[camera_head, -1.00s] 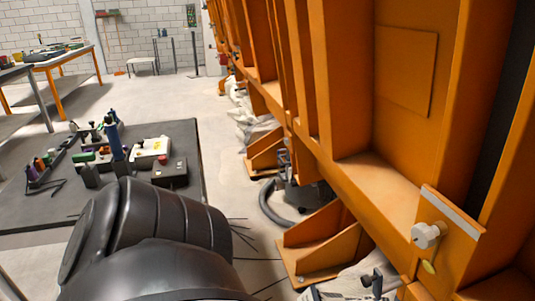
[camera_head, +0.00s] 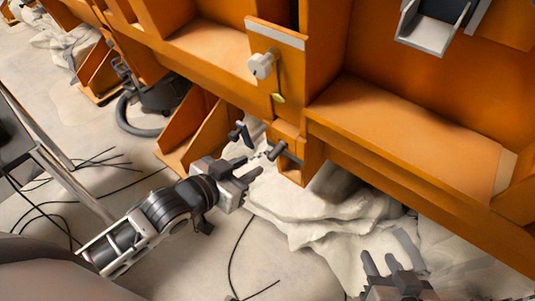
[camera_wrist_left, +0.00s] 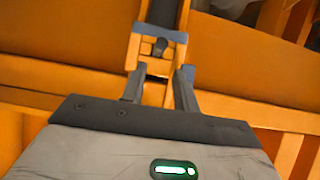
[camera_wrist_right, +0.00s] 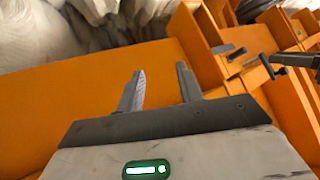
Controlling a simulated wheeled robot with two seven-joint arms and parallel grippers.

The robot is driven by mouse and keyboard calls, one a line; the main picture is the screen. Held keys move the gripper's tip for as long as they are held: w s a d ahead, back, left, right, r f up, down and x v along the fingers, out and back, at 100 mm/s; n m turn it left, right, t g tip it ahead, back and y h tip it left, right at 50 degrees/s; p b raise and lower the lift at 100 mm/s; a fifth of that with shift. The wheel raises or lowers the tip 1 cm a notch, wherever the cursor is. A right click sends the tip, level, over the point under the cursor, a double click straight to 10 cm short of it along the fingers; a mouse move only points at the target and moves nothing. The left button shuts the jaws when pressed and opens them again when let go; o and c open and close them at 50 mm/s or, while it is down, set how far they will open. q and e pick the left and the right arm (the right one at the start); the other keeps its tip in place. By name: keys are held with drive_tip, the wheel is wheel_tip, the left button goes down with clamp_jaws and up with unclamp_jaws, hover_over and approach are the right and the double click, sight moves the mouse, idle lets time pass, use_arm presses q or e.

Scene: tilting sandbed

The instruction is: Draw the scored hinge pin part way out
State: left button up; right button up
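A short dark pin with a round end (camera_head: 277,150) sticks out of a small orange bracket (camera_head: 292,168) low on the orange frame. I take it for the hinge pin; scoring on it is too small to see. The pin's dark end also shows in the left wrist view (camera_wrist_left: 160,46), ahead of and between the fingers. My left gripper (camera_head: 247,168) is open and empty, just left of the pin and apart from it. My right gripper (camera_head: 379,257) is open and empty at the bottom of the head view; its fingers (camera_wrist_right: 161,70) stand before an orange surface.
A dark handle-like part (camera_head: 240,133) juts out left of the bracket. A pale knob (camera_head: 262,65) sits on the frame above. Crumpled whitish sheeting (camera_head: 325,215) lies below. A dark hose (camera_head: 130,118) and thin cables (camera_head: 236,255) run over the floor.

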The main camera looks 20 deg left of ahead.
sight(273, 153)
use_arm(q)
drive_tip(key=b+x, duration=0.1)
drive_tip(key=x, duration=0.8)
drive_tip(key=shift+w+d+f, duration=0.15)
drive_tip(key=shift+w, duration=0.1)
clamp_jaws()
